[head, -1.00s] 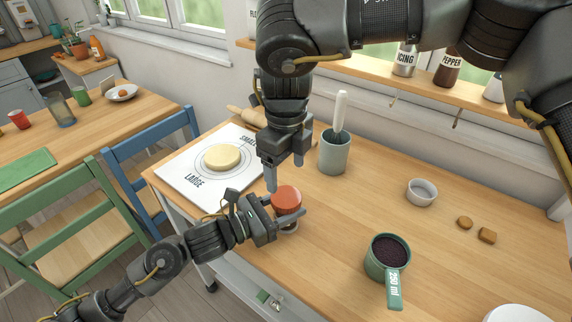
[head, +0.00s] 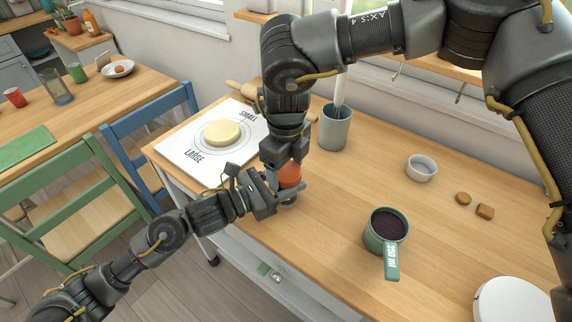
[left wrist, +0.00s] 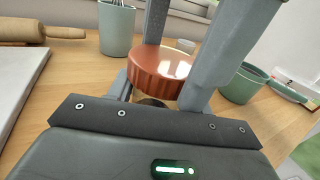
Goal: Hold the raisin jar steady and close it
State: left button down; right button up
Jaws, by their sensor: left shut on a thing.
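The raisin jar (head: 289,202) stands upright near the front edge of the worktop, mostly hidden by my grippers. Its orange-red lid (head: 290,173) sits on top; I cannot tell how tightly. In the left wrist view the ribbed lid (left wrist: 160,72) shows close up, with a bit of the dark jar (left wrist: 151,102) below. My left gripper (head: 286,196) is shut on the jar below the lid. My right gripper (head: 285,165) points down over the lid. Its fingers (left wrist: 188,50) stand behind and in front of the lid; whether they touch it is unclear.
A white board (head: 186,150) with a dough disc (head: 221,133) lies left. A grey-green crock (head: 335,130) stands behind the jar. A measuring cup of dark contents (head: 387,230), a white ramekin (head: 421,168) and two biscuits (head: 485,211) are right. Worktop between is clear.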

jog(key=c, duration=0.7)
jog(key=m, duration=0.4)
jog(key=shift+m, duration=0.4)
jog(key=m, duration=0.4)
jog(key=o, duration=1.1)
jog(key=shift+a+r, duration=0.1)
jog(key=shift+r, duration=2.25)
